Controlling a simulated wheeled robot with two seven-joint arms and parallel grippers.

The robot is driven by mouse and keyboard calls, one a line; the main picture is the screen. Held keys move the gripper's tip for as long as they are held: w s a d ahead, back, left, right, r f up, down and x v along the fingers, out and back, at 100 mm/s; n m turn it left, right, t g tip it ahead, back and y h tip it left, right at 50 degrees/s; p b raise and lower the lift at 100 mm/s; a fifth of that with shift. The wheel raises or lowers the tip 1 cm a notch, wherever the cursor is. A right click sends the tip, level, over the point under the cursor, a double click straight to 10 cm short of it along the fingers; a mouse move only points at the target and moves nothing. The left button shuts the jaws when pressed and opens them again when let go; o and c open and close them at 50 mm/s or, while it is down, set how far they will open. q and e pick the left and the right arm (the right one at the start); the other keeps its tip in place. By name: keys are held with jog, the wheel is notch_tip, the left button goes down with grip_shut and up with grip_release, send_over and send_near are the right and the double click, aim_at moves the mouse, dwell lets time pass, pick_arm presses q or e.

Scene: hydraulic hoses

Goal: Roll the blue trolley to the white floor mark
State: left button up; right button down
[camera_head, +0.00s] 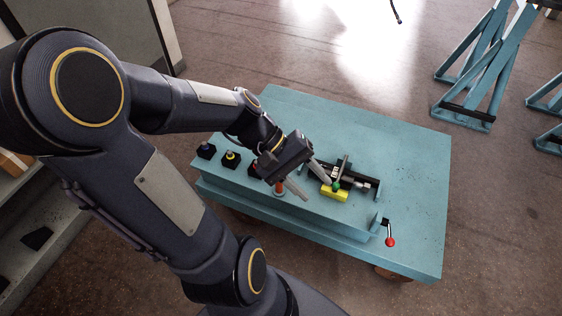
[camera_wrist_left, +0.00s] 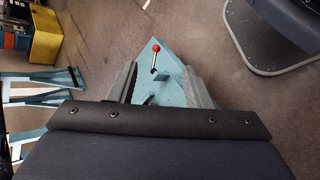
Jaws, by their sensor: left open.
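The blue trolley (camera_head: 405,150) is a teal bench-like body with a flat top, standing at an angle in the middle of the head view. A brown wheel shows under its near right edge. A small lever with a red ball (camera_head: 390,242) stands at its near right corner; this lever (camera_wrist_left: 155,48) also shows in the left wrist view. My left gripper (camera_head: 316,190) is open and empty, over the trolley's top near a yellow block (camera_head: 340,195). In the left wrist view its fingers (camera_wrist_left: 160,85) frame the trolley's corner. No white floor mark is clearly visible. My right gripper is out of view.
Black-based fittings (camera_head: 206,151) stand along the trolley's left side. Blue trestles (camera_head: 480,75) stand at the upper right. A shelf (camera_head: 40,245) is at the left edge. The brown floor behind the trolley is open, with bright glare. A yellow cabinet (camera_wrist_left: 46,38) shows in the wrist view.

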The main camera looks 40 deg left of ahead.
pick_arm(q)
jog(key=w+a+f+n+t+y+b, duration=0.1)
jog(key=w+a+f+n+t+y, duration=0.15)
jog(key=a+f+n+t, duration=0.65)
jog(key=w+a+f+n+t+y+b, duration=0.2)
jog(key=w+a+f+n+t, duration=0.3)
jog(key=a+f+n, duration=0.75)
jog(key=w+r+n, duration=0.1)
jog(key=w, duration=0.5)
jog(key=shift+d+r+t+p, duration=0.3)
jog(key=shift+d+p, duration=0.1)
jog(key=shift+p, duration=0.05)
jog(key=shift+c, duration=0.5)
grip_shut()
